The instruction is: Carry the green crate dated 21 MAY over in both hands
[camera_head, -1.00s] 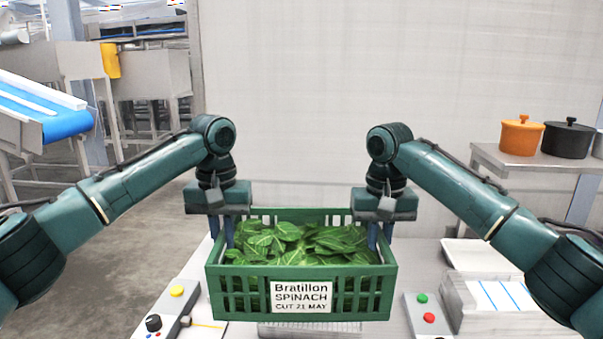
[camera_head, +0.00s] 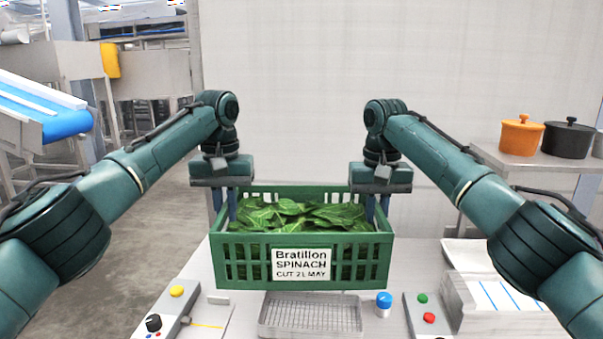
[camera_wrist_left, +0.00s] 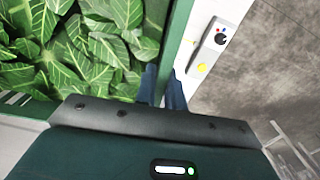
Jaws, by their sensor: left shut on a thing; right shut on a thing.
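The green crate (camera_head: 240,274) is full of spinach leaves (camera_head: 290,213) and has a white label (camera_head: 301,264) reading Bratillon SPINACH, CUT 21 MAY. It hangs level above the table, held between both arms. My left gripper (camera_head: 226,208) is shut on the crate's left wall, and my right gripper (camera_head: 377,208) is shut on its right wall. In the left wrist view, the left gripper's fingers (camera_wrist_left: 163,88) straddle the crate's green rim (camera_wrist_left: 177,40), with leaves beside it. The lower parts of the right fingers are partly hidden by the crate.
Below the crate, the white table (camera_head: 240,310) carries a wire tray (camera_head: 310,316), a blue-capped jar (camera_head: 383,303), a button box (camera_head: 165,308) at left and another (camera_head: 428,318) at right. A stack of trays (camera_head: 500,300) stands further right. Pots (camera_head: 521,136) sit on a side shelf.

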